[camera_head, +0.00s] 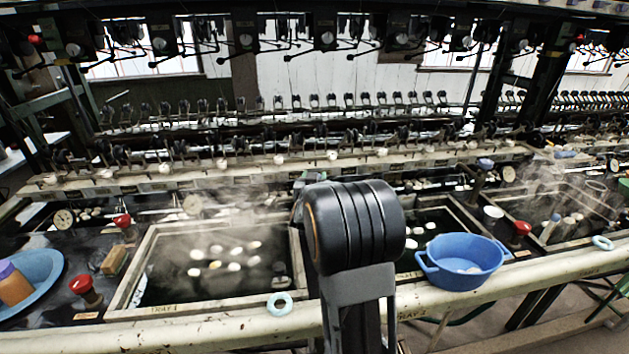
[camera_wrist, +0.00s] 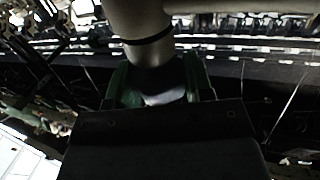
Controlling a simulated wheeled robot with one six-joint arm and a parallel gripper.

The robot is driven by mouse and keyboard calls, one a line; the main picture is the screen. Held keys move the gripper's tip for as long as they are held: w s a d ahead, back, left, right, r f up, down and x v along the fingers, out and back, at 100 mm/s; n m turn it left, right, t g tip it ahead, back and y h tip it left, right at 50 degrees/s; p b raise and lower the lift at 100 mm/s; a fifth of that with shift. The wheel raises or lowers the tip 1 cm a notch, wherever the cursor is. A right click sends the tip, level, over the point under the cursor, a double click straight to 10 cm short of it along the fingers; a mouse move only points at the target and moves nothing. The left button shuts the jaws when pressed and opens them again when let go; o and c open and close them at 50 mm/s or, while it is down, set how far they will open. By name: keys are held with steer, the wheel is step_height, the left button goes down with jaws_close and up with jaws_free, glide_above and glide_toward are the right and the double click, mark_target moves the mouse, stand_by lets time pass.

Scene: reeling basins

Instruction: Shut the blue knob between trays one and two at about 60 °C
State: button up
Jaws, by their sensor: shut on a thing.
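Tray one (camera_head: 165,309), marked on its front edge, is a steaming dark basin with several white cocoons, left of my arm. Tray two (camera_head: 440,205) lies right of the arm, partly covered by it. The arm hides the spot between them, so neither the knob nor my gripper shows in the head view. In the wrist view my gripper's green fingers (camera_wrist: 158,82) are closed around a dark bluish rounded thing (camera_wrist: 160,92), which I take for the blue knob. A pale pipe with a dark band meets it. The picture is dim, and no temperature reading is legible.
Red knobs (camera_head: 122,220) stand left of tray one. A blue basin (camera_head: 465,270) sits at the front of tray two. A pale blue ring (camera_head: 280,303) lies on the cream front rail (camera_head: 215,332). A round dial (camera_head: 64,218) is at the left. Reeling machinery fills the back.

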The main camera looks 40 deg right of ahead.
steer(key=o, duration=0.9)
steer(key=b+v, duration=0.1)
steer(key=v, duration=1.3)
steer(key=shift+d, duration=0.1)
